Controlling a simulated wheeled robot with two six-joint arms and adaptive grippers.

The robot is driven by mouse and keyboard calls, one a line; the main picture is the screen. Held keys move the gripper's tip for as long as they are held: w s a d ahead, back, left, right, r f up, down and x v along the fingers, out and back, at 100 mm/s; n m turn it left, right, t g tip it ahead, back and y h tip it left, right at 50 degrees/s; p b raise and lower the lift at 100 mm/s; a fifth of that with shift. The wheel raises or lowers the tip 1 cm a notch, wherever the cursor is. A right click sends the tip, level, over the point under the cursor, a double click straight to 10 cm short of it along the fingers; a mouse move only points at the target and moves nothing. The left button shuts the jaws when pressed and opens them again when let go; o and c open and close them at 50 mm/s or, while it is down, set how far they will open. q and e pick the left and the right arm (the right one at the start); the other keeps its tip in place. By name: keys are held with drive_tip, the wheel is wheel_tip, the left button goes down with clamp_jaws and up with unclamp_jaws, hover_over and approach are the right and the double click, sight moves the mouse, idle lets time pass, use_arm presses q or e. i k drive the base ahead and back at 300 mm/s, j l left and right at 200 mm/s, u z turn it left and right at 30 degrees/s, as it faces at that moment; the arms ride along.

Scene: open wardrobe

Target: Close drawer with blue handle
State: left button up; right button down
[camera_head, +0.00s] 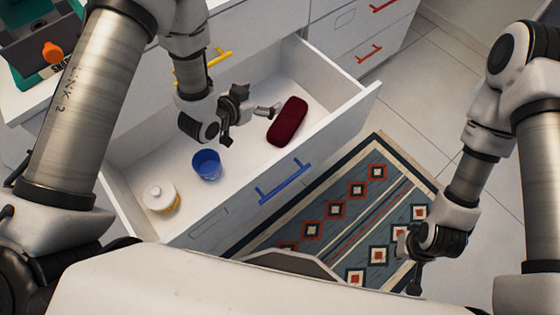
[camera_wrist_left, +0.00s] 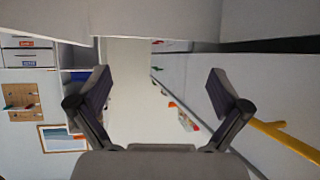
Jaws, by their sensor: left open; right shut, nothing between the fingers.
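The white drawer (camera_head: 335,138) with the blue handle (camera_head: 285,183) stands pulled open. A dark red case (camera_head: 288,121), a blue cup (camera_head: 207,165) and a white jar with a yellow band (camera_head: 161,198) are in it. My left gripper (camera_head: 250,125) is open over the drawer's inside, near the red case and behind the front panel. Its two fingers stand wide apart with nothing between them in the left wrist view (camera_wrist_left: 159,82). My right gripper (camera_head: 408,264) is shut and empty, low over the rug, to the right of the drawer front and apart from it.
A yellow handle (camera_head: 204,67) is on the front behind my left arm; it also shows in the left wrist view (camera_wrist_left: 285,138). Red handles (camera_head: 369,52) are on drawers at the back right. A patterned rug (camera_head: 340,208) covers the floor before the open drawer.

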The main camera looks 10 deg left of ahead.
sight(257, 173)
drive_tip(key=k+l, duration=0.2)
drive_tip(key=k, duration=0.25)
drive_tip(key=k+l, duration=0.2)
drive_tip(key=k, duration=0.3)
